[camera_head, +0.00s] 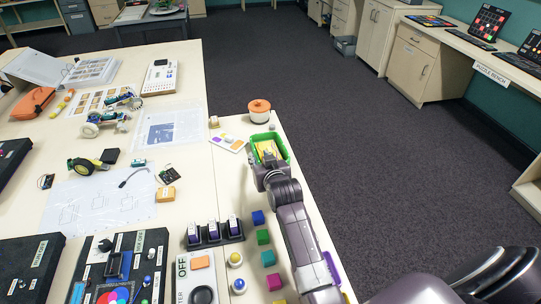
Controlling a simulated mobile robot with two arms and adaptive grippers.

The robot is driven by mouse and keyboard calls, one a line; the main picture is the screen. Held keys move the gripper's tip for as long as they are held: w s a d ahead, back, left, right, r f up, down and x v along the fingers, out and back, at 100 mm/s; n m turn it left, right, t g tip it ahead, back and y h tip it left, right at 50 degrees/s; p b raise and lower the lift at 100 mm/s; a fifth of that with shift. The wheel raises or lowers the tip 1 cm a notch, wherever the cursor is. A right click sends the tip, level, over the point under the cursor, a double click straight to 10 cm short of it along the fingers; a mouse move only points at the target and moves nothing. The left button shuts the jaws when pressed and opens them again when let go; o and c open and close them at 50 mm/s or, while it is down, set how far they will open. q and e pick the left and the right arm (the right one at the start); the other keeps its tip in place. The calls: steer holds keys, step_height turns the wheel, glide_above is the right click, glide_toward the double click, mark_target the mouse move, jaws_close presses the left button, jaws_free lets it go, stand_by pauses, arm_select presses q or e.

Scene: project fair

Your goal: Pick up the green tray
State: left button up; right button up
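The green tray (284,147) sits near the right edge of the long table, toward its far end. Something yellow (267,148) lies inside it. My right gripper (269,162) is at the near side of the tray, its arm reaching up from the bottom right. The gripper overlaps the tray's near edge and hides part of it. Its fingers are too small and covered to tell whether they are open or shut, or touching the tray. My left gripper is not in view.
A white-and-orange round container (259,111) stands just beyond the tray. A white card (228,143) with coloured pieces lies to its left. Several coloured cubes (263,237) line the table nearer me. Open carpeted floor (350,140) lies right of the table.

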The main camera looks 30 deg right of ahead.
mark_target(256, 153)
steer(key=x, duration=0.3)
steer(key=shift+w+a+p, duration=0.2)
steer(key=shift+p, duration=0.15)
steer(key=shift+w+d+f, duration=0.1)
steer(key=shift+w+f, duration=0.15)
steer(key=shift+w, duration=0.2)
jaws_close()
steer(key=shift+r, duration=0.15)
